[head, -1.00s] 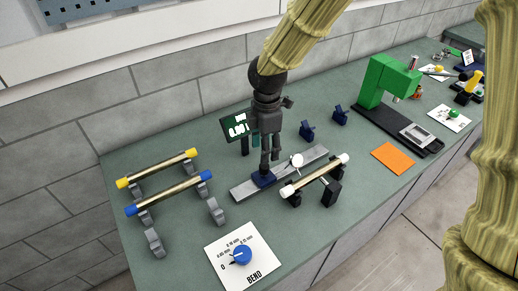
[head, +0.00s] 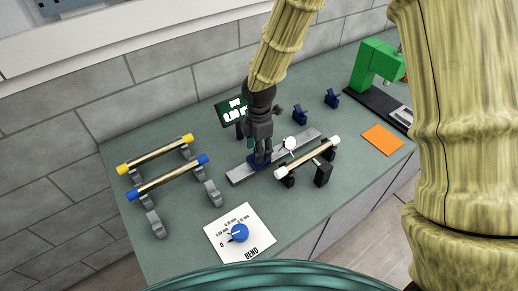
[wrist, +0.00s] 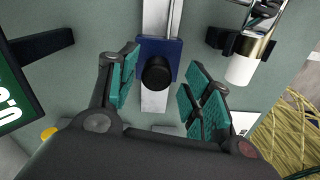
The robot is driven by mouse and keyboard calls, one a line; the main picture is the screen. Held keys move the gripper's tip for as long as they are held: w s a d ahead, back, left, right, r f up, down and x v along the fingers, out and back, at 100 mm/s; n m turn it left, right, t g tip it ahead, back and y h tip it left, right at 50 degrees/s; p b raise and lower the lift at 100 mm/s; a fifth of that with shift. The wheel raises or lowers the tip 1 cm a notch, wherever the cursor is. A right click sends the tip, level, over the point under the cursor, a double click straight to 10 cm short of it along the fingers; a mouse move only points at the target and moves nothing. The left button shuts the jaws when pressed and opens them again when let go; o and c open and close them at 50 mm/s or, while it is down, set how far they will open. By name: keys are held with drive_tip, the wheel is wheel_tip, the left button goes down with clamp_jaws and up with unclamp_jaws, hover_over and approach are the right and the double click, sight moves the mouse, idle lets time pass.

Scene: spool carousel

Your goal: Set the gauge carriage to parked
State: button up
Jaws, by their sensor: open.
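The gauge carriage (head: 256,163) is a small dark blue block on a grey rail (head: 239,174), left of the rail's middle in the head view. In the wrist view the carriage (wrist: 150,48) carries a round black knob (wrist: 157,73). My gripper (head: 262,157) points down over the carriage and hides part of it. In the wrist view my gripper (wrist: 163,88) is open, with one teal pad on each side of the knob and a visible gap to both. A small white round dial (head: 290,143) stands by the rail.
A rod with white ends (head: 308,158) lies on black supports in front of the rail. A display (head: 232,111) stands behind it. Two rods with yellow ends (head: 155,154) and blue ends (head: 168,177) rest at left. A BEND dial card (head: 240,232) lies in front.

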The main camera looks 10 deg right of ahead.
drive_tip(key=shift+w+f, duration=0.2)
drive_tip(key=shift+f, duration=0.3)
drive_tip(key=shift+w+f, duration=0.15)
drive_tip(key=shift+f, duration=0.35)
drive_tip(key=shift+s+r, duration=0.1)
drive_tip(key=shift+s, duration=0.15)
drive_tip(key=shift+w, duration=0.15)
drive_tip(key=c, duration=0.5)
clamp_jaws()
